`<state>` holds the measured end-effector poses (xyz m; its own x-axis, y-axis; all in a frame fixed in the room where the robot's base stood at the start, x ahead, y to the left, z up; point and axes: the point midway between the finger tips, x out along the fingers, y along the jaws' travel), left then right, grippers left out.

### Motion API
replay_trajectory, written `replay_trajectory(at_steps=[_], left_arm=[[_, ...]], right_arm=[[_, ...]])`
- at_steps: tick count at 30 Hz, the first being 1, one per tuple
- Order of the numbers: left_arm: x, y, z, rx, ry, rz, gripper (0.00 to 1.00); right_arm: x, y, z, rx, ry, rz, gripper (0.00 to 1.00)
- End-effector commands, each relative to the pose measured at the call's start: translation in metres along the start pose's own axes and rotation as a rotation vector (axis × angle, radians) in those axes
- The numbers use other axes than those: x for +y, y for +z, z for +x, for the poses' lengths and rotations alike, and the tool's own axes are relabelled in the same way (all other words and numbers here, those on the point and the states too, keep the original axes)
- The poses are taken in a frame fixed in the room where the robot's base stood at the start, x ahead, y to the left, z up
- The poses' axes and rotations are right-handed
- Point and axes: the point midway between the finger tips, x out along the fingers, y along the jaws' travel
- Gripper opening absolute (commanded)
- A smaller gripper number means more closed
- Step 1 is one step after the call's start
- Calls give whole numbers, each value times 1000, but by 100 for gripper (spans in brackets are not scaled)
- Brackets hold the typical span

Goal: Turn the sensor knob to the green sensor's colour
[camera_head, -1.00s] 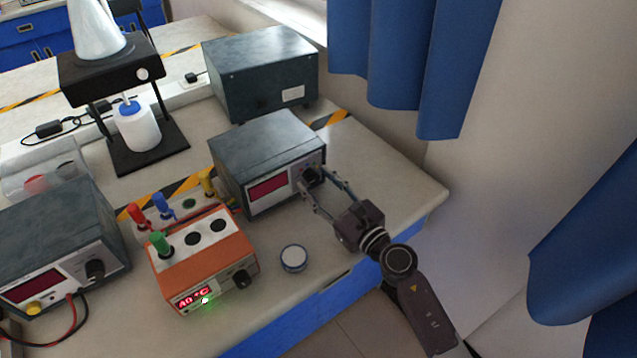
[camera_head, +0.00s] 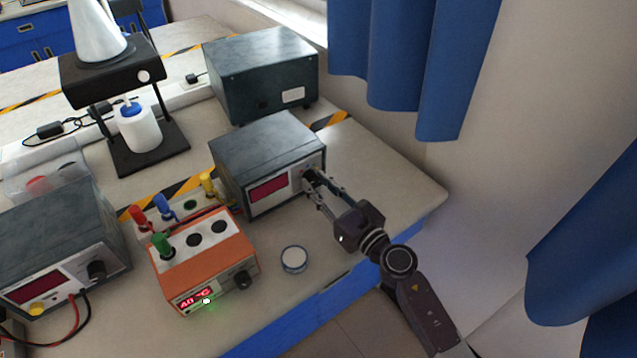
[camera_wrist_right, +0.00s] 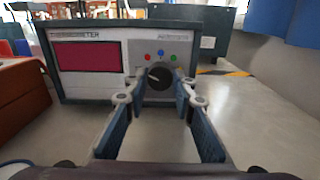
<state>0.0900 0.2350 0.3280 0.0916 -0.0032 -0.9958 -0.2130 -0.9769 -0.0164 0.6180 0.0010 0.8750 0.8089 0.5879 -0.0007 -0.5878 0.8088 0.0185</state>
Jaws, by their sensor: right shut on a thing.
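The sensor knob (camera_wrist_right: 158,76) is a black dial on the front of a grey meter (camera_head: 267,150) with a dark red display. In the right wrist view, a red, a blue and a green dot sit in an arc above it. Its white mark appears to point left; the exact setting is hard to tell. My right gripper (camera_head: 312,187) is shut on the knob, a fingertip at each side, and partly hides it in the head view. The green sensor (camera_head: 161,244) stands upright in the orange block (camera_head: 205,270), whose display reads about 40 °C. My left gripper is not in view.
A red (camera_head: 138,216), a blue (camera_head: 164,206) and a yellow sensor (camera_head: 207,184) stand behind the orange block. A small round white-topped container (camera_head: 294,258) lies near the bench edge. Another meter (camera_head: 62,250) stands left. The bench right of the grey meter is clear.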

Motion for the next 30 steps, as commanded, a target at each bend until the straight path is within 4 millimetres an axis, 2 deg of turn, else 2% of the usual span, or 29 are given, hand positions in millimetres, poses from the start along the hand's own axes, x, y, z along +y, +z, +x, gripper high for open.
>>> replay_trajectory(at_steps=[30], left_arm=[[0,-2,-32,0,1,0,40]], right_arm=[[0,2,0,0,-1,960,0]])
